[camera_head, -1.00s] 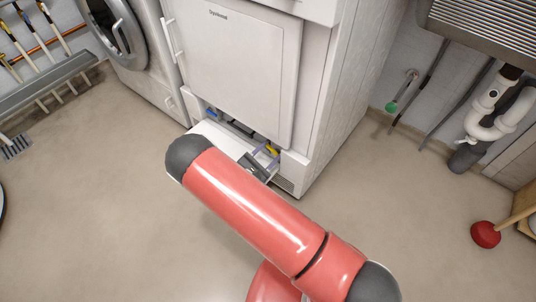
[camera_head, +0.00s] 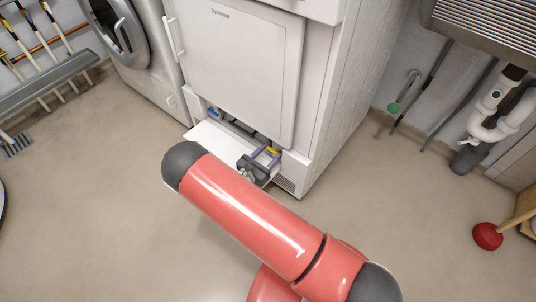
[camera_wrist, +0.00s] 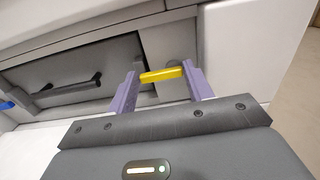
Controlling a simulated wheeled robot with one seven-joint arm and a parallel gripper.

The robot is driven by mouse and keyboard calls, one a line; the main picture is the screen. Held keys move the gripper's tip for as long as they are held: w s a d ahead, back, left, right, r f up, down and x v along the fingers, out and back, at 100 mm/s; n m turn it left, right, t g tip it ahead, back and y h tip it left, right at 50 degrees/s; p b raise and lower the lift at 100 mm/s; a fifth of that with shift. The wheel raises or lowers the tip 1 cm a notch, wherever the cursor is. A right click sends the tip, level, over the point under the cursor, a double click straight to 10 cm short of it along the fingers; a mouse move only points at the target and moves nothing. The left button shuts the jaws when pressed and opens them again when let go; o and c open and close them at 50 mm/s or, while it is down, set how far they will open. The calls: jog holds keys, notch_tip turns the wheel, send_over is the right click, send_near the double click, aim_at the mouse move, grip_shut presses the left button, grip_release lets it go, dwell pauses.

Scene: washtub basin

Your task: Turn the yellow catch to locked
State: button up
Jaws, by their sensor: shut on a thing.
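The yellow catch (camera_wrist: 162,75) is a short bar lying almost level across the wrist view, in front of a round grey mount at the right of a recess. It also shows small in the head view (camera_head: 272,150), low on the white machine. My gripper (camera_wrist: 160,80) has its two purple fingers at the two ends of the bar and is shut on it. In the head view my gripper (camera_head: 264,158) is at the machine's low opening, partly behind my red arm.
Left of the catch is a dark grey cover with a black handle (camera_wrist: 70,90). A blue part (camera_wrist: 6,105) sits at the recess's left end. A white flap (camera_head: 212,138) lies open below the recess. A red plunger (camera_head: 487,235) stands at the right; the floor between is clear.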

jog(key=o, duration=0.7)
jog(key=v, duration=0.8)
dwell(0.3)
